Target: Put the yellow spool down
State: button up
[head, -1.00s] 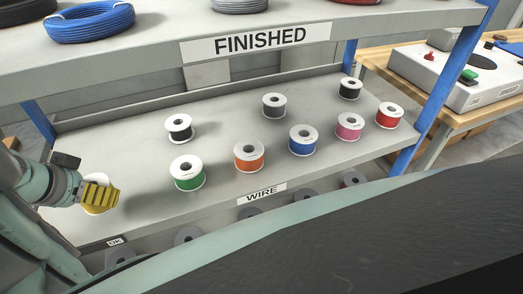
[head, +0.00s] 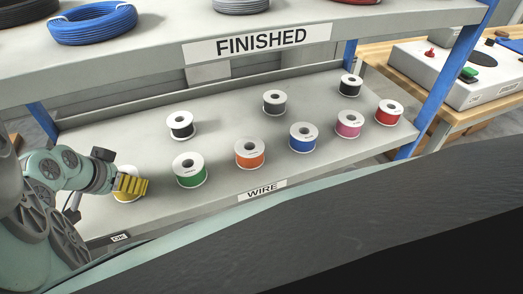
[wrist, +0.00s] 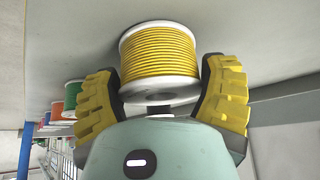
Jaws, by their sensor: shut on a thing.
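The yellow spool (wrist: 160,55) has white flanges and yellow wire. It sits between the two yellow ribbed fingers of my gripper (wrist: 163,75) in the wrist view. In the head view my gripper (head: 133,187) is at the left front of the WIRE shelf (head: 215,193), and its finger covers most of the spool. Only parts of the white flanges (head: 123,172) show there. The spool looks upright and at or very close to the shelf surface; I cannot tell for sure whether it touches.
Orange (head: 250,155), blue (head: 303,138) and other spools stand further right. The FINISHED shelf (head: 150,50) hangs above. The shelf's front edge is close.

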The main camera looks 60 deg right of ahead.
jog(key=shift+f, duration=0.2)
jog(key=o, duration=1.2)
jog(key=shift+r, duration=0.1)
jog(key=shift+c, duration=0.2)
jog(key=shift+r, duration=0.1)
jog(key=v, duration=0.7)
jog(key=shift+a+r, duration=0.15)
jog(key=shift+r, duration=0.05)
jog(key=shift+s, duration=0.1)
